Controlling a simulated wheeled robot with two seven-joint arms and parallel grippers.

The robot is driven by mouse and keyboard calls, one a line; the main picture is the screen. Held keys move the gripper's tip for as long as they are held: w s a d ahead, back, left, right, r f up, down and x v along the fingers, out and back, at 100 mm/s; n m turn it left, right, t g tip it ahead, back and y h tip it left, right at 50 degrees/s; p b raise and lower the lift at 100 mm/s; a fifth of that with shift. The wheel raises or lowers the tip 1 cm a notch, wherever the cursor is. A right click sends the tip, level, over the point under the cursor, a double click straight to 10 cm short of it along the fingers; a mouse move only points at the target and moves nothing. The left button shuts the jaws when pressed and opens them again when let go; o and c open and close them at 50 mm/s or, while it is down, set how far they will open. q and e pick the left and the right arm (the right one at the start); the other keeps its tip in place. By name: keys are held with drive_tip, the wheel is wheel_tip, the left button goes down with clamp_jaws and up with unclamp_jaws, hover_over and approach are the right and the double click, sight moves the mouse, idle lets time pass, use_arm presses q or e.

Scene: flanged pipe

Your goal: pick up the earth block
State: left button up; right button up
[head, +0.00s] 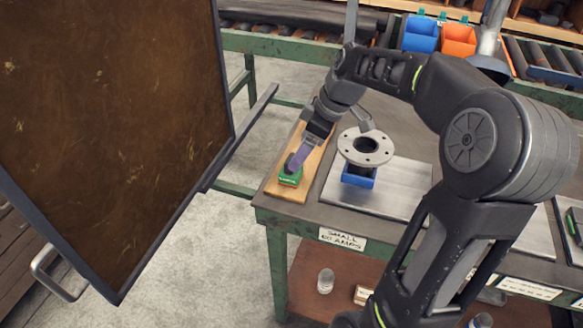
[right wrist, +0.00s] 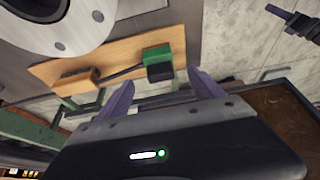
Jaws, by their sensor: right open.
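The earth block appears to be the green block (head: 290,176) on a wooden board (head: 284,192) at the bench's left corner. In the right wrist view the green block (right wrist: 156,55), with a dark face, sits just ahead of the fingertips. A dark rod or cable runs from it to a brown piece (right wrist: 80,77) on the board. My right gripper (head: 297,162) is over the block, with purple fingers. In the right wrist view my right gripper (right wrist: 160,80) is open, fingers spread either side of the block, with nothing held. Contact cannot be told.
A grey flanged pipe (head: 366,148) stands on a blue support (head: 358,178) over a metal plate (head: 400,186), right of the board. A large brown panel (head: 110,110) fills the left. Blue (head: 420,34) and orange (head: 458,40) bins stand behind.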

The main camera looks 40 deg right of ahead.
drive_tip(key=shift+x, duration=1.35)
drive_tip(key=shift+w+a+f+p, duration=0.15)
drive_tip(key=shift+f+p, duration=0.25)
drive_tip(key=shift+f, duration=0.15)
drive_tip(key=x, duration=0.4)
drive_tip(key=shift+p, duration=0.35)
drive_tip(key=shift+w, duration=0.1)
drive_tip(key=c, duration=1.5)
drive_tip(key=shift+o, duration=0.2)
drive_tip(key=shift+r, duration=0.15)
